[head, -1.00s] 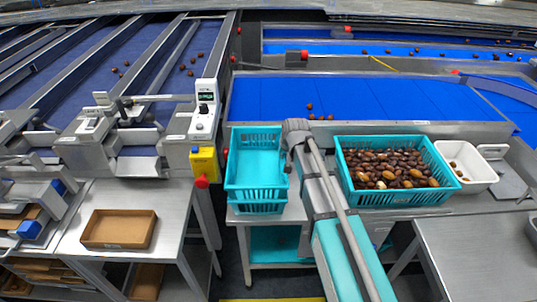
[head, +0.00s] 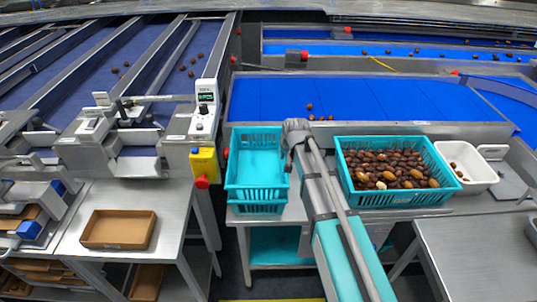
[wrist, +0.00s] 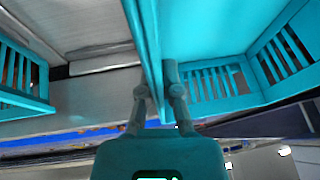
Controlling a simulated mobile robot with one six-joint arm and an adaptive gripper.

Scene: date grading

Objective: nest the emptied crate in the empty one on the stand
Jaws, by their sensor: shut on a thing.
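The emptied turquoise crate (head: 232,160) sits over the empty crate (head: 258,208) on the stand (head: 285,214). The lower crate shows only as a band under the upper one. Whether the upper crate is fully seated I cannot tell. My gripper (wrist: 157,88) is shut on the upper crate's side wall (wrist: 148,40), on its right side in the head view. One finger is on each side of the wall. The crate's bare inside and slotted walls show at right in the wrist view. In the head view my arm's end hides the fingertips.
A turquoise crate full of dates (head: 400,204) stands right of my arm, with a white tub (head: 483,170) beside it. A yellow box with a red button (head: 203,163) is close left of the stacked crates. A brown tray (head: 119,244) lies on the left table.

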